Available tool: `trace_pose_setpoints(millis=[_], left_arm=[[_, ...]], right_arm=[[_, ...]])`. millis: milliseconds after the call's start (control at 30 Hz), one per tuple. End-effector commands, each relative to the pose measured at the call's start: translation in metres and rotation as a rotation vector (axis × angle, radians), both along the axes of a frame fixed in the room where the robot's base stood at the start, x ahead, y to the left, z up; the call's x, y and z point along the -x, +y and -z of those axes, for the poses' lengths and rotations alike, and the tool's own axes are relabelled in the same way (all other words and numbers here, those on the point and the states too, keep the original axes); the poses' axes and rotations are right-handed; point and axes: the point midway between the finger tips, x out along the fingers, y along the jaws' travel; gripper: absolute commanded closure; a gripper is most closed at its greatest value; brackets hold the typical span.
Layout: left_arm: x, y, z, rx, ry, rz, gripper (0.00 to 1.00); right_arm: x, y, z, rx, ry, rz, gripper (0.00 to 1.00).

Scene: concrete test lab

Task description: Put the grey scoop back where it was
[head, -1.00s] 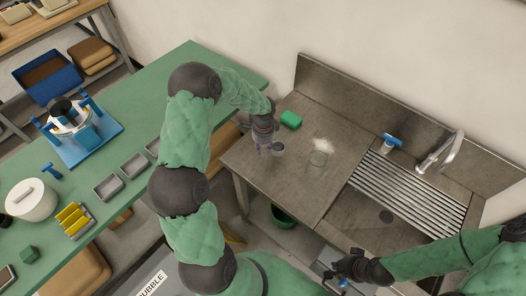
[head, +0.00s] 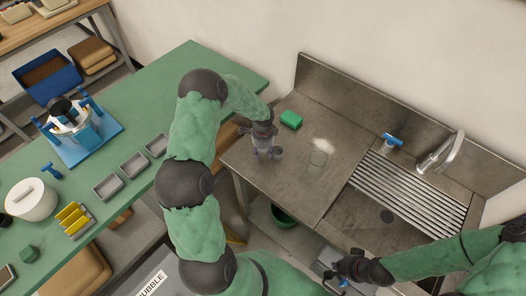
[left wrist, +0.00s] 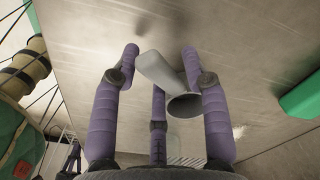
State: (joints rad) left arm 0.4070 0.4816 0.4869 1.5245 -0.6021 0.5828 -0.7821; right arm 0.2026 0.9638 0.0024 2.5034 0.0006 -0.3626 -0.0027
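The grey scoop (left wrist: 184,104) is at the steel counter in the left wrist view, its round cup beside the right finger and its pale handle slanting up and left between the fingers. My left gripper (head: 267,154) has purple fingers spread apart around the scoop, low over the left part of the counter. It also shows in the left wrist view (left wrist: 160,55), where I see no firm closure on the scoop. In the head view the scoop is small and partly hidden by the fingers. My right gripper (head: 337,273) hangs at the sink's front; its fingers are too small to read.
The sink's drainer rack (head: 412,190) and tap (head: 445,152) are at right. A green table (head: 185,75) with trays stands at left.

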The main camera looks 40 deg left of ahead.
Motion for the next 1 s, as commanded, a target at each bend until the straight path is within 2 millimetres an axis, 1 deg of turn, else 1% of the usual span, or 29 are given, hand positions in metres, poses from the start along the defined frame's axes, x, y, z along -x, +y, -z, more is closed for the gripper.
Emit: trace_pose_setpoints(millis=[300,367,433,567,800,1000], left_arm=[[0.000,0.000,-0.001,0.000,0.000,0.000,0.50],[0.000,0.000,-0.003,0.000,0.000,0.000,0.50],[-0.001,0.000,-0.009,-0.001,-0.003,0.001,0.50],[-0.001,0.000,-0.030,-0.002,-0.004,-0.001,0.50],[-0.001,0.000,-0.079,-0.002,-0.005,0.000,0.50],[0.000,0.000,-0.109,-0.001,-0.002,0.000,0.50]], right_arm=[[0.000,0.000,-0.001,0.000,0.000,0.000,1.00],[0.000,0.000,-0.003,0.000,0.000,0.000,1.00],[0.000,0.000,-0.003,0.000,0.000,0.000,1.00],[0.000,0.000,-0.003,0.000,0.000,0.000,1.00],[0.000,0.000,-0.006,0.000,0.000,0.000,1.00],[0.000,0.000,-0.006,0.000,0.000,0.000,1.00]])
